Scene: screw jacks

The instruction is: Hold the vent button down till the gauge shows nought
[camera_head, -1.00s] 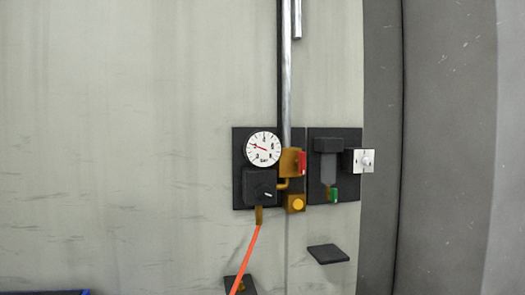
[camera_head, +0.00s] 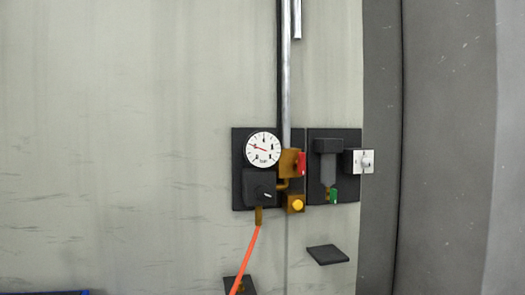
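The gauge (camera_head: 263,149) is a round white dial marked bar, high on the left black panel. Its red needle lies across the dial, with one end toward the upper left; the exact reading is too small to tell. A yellow round button (camera_head: 297,204) sits on a brass block low on the same panel; it looks like the vent button. Nothing touches it. Neither of my grippers is in view.
A red handle (camera_head: 301,163) sits on a brass valve beside the gauge. A black regulator (camera_head: 259,187) feeds an orange hose (camera_head: 249,254). The right panel carries a grey filter (camera_head: 328,166), a green handle (camera_head: 334,196) and a white plate (camera_head: 363,161). A small black shelf (camera_head: 327,254) sits below.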

